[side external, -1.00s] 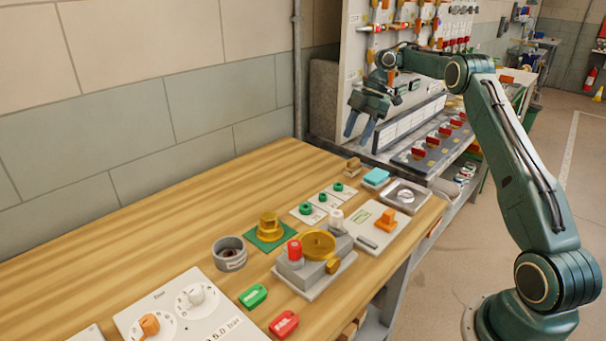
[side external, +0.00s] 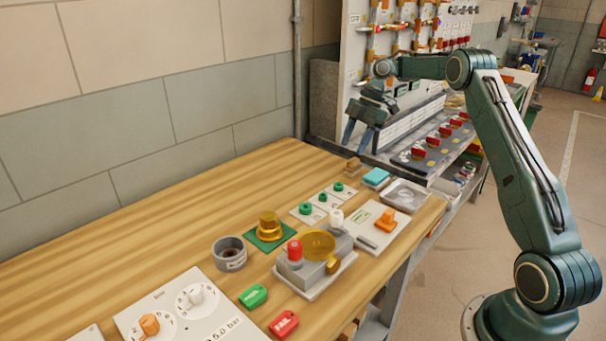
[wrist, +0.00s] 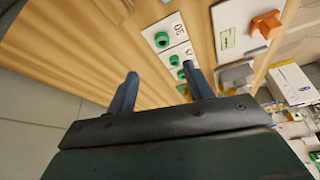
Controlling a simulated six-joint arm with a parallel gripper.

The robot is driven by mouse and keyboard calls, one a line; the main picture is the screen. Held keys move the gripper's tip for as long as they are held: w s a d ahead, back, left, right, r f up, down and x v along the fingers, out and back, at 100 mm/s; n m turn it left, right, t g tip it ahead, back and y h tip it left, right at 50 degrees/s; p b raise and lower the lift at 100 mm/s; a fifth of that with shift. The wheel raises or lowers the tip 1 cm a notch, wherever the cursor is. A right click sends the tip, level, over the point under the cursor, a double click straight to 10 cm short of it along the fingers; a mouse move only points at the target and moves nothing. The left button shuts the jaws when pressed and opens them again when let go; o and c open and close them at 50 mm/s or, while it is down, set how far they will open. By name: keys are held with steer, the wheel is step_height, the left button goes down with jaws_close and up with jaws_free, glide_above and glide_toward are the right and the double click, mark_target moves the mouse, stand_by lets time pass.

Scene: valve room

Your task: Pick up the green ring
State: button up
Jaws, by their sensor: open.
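Three small green rings stand on white cards in a diagonal row on the wooden bench: a near one (side external: 306,209), a middle one (side external: 322,197) and a far one (side external: 338,187). They also show in the wrist view as one at the top (wrist: 161,40), one in the middle (wrist: 173,60) and one lower (wrist: 181,74), partly beside the right finger. I cannot tell which one the task names. My gripper (side external: 356,147) is open and empty, above and beyond the bench's far end. In the wrist view its two fingers (wrist: 160,73) point toward the cards without touching a ring.
A wooden block (side external: 352,165), a cyan block (side external: 376,176) and a grey dish (side external: 405,195) lie near the bench's far end. A white plate with an orange handle (side external: 386,220) and a grey valve block with a brass disc (side external: 318,243) are nearer.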

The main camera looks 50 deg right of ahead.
glide_toward(337, 190)
steer(key=shift+w+d+f, duration=0.25)
steer(key=shift+w+f, duration=0.35)
steer(key=shift+f, duration=0.2)
steer(key=shift+f, duration=0.1)
steer(key=shift+x, duration=2.5)
steer(key=shift+s+a, duration=0.1)
steer(key=shift+s, duration=0.05)
steer(key=c, duration=1.1)
